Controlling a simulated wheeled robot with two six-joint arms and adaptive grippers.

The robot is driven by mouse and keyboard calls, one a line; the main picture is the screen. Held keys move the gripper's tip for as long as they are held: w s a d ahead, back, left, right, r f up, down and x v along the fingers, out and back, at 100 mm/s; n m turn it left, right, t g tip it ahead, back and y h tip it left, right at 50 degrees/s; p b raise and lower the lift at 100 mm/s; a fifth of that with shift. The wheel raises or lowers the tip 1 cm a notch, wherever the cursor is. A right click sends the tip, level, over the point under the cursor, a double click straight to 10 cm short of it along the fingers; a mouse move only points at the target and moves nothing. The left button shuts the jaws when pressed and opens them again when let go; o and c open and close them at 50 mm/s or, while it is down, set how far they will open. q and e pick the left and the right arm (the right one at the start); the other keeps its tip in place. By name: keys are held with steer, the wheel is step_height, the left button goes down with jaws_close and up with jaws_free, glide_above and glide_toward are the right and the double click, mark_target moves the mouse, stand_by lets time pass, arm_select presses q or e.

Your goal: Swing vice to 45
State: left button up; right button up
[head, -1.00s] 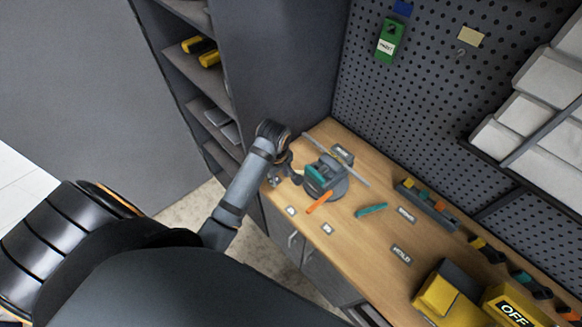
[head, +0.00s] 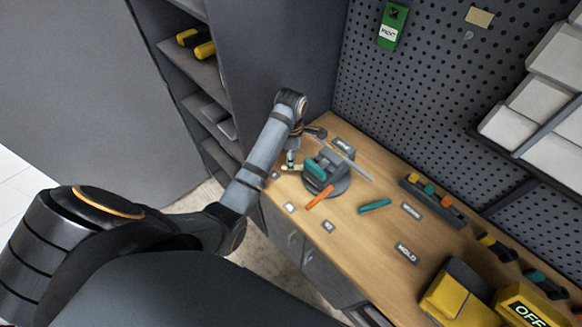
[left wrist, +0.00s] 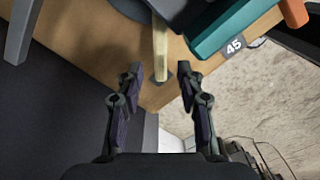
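The vice (head: 334,178) stands on a round base at the far end of the wooden bench, with a teal jaw block (head: 314,169) and an orange pointer (head: 320,197). In the left wrist view the teal block (left wrist: 230,25) and a pale brass-coloured bar (left wrist: 160,50) hang in from the top. The 45 label (left wrist: 234,46) lies at the bench edge beside the teal block. My left gripper (left wrist: 158,76) is open, with the bar's end between its fingertips and gaps on both sides. In the head view the left gripper (head: 293,156) is beside the vice, partly hidden. My right gripper is not in view.
A loose teal-handled tool (head: 375,206) lies on the bench (head: 350,235) right of the vice. A grey tool tray (head: 434,199) and yellow boxes (head: 455,290) stand further right. A pegboard (head: 425,90) rises behind. A dark cabinet (head: 275,60) stands beyond the vice.

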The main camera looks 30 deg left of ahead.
arm_select(q)
steer(key=shift+s+f, duration=0.1)
steer(key=shift+f, duration=1.2)
jaws_close()
